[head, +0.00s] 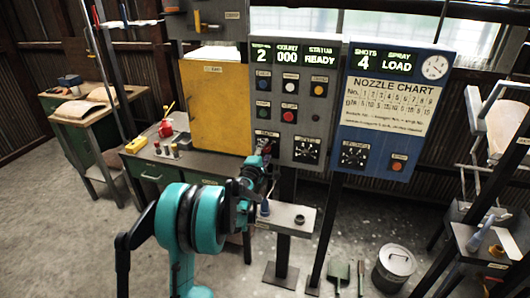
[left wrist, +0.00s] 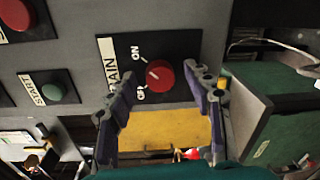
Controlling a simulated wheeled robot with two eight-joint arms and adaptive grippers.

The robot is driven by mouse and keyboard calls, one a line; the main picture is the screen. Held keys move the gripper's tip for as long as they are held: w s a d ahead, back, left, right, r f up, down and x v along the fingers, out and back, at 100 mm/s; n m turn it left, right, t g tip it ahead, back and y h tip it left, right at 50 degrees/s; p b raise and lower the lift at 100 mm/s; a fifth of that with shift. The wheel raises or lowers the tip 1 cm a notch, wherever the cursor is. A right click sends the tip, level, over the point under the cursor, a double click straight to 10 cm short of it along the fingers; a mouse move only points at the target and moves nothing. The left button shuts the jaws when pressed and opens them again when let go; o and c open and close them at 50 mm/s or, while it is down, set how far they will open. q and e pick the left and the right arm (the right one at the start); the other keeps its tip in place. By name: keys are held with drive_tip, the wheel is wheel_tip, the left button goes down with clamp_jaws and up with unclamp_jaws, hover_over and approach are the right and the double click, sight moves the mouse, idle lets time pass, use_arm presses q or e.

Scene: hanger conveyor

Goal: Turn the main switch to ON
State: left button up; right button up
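The main switch is a red round knob (left wrist: 160,74) on a dark plate marked MAIN, with ON and OFF labels, in the left wrist view. A pale mark on the knob appears to be on its OFF side. My left gripper (left wrist: 161,84) is open, its two fingers apart on either side of the knob in the picture. I see no clear contact with it. In the head view my left gripper (head: 262,158) is at the lower left corner of the grey control panel (head: 294,104) and mostly covers the switch. My right gripper is in neither view.
A green START button (left wrist: 54,92) sits beside the switch plate. A yellow cabinet door (head: 215,107) stands left of the panel, above a green workbench (head: 150,172). A blue spray panel (head: 390,110) is to the right. A small shelf (head: 287,219) juts out below.

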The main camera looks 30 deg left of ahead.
use_arm(q)
drive_tip(key=v, duration=1.2)
idle(0.3)
